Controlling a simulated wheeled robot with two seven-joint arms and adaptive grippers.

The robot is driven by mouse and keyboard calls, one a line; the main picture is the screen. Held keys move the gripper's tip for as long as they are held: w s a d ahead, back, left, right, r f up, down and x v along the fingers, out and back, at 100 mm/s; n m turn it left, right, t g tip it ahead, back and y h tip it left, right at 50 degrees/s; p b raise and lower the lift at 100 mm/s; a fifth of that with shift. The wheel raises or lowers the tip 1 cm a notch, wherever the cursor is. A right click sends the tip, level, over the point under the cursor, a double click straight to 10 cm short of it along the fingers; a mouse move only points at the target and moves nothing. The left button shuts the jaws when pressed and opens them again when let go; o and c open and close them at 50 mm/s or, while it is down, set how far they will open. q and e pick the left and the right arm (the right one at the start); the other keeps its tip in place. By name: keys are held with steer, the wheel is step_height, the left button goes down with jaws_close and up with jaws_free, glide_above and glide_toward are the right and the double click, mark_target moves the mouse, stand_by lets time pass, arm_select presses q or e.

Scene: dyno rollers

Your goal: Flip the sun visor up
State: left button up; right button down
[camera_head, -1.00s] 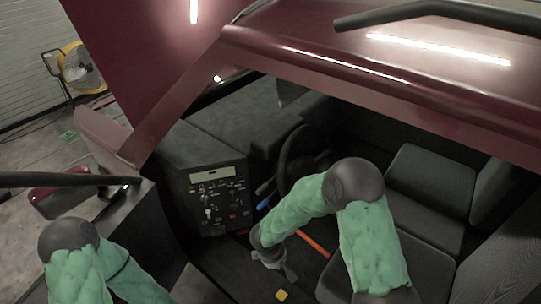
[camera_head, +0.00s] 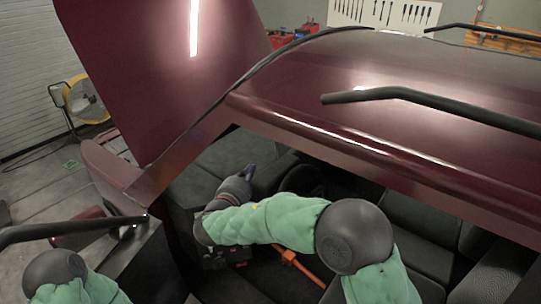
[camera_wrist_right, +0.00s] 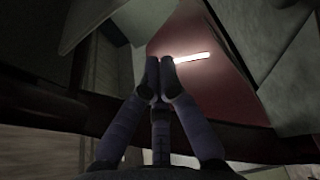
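No sun visor shows in the head view; the roof hides the underside where it would be. In the right wrist view a pale grey flat panel (camera_wrist_right: 92,22) is at the upper left and may be the visor, but I cannot tell. My right gripper (camera_head: 248,172) is inside the cab, above the dashboard, pointing up and away. In the wrist view its fingertips (camera_wrist_right: 161,72) are together, with nothing seen between them. They appear apart from the panel. My left gripper is out of view; only part of my left arm shows at the lower left.
The dark red roof edge (camera_head: 330,135) spans above my right arm. A black bar (camera_head: 430,98) crosses over the roof. The steering wheel (camera_head: 300,170) and seats lie to the right of the gripper. A raised red panel (camera_head: 160,60) stands at the left.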

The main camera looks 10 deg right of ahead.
steer(key=shift+f, duration=0.1)
steer(key=r+p+x, duration=0.1)
steer(key=p+x, duration=0.1)
steer(key=x, duration=0.8)
steer(key=s+d, duration=0.2)
steer(key=s, duration=0.1)
steer(key=shift+d+f, duration=0.15)
steer(key=shift+d, duration=0.1)
steer(key=shift+s, duration=0.1)
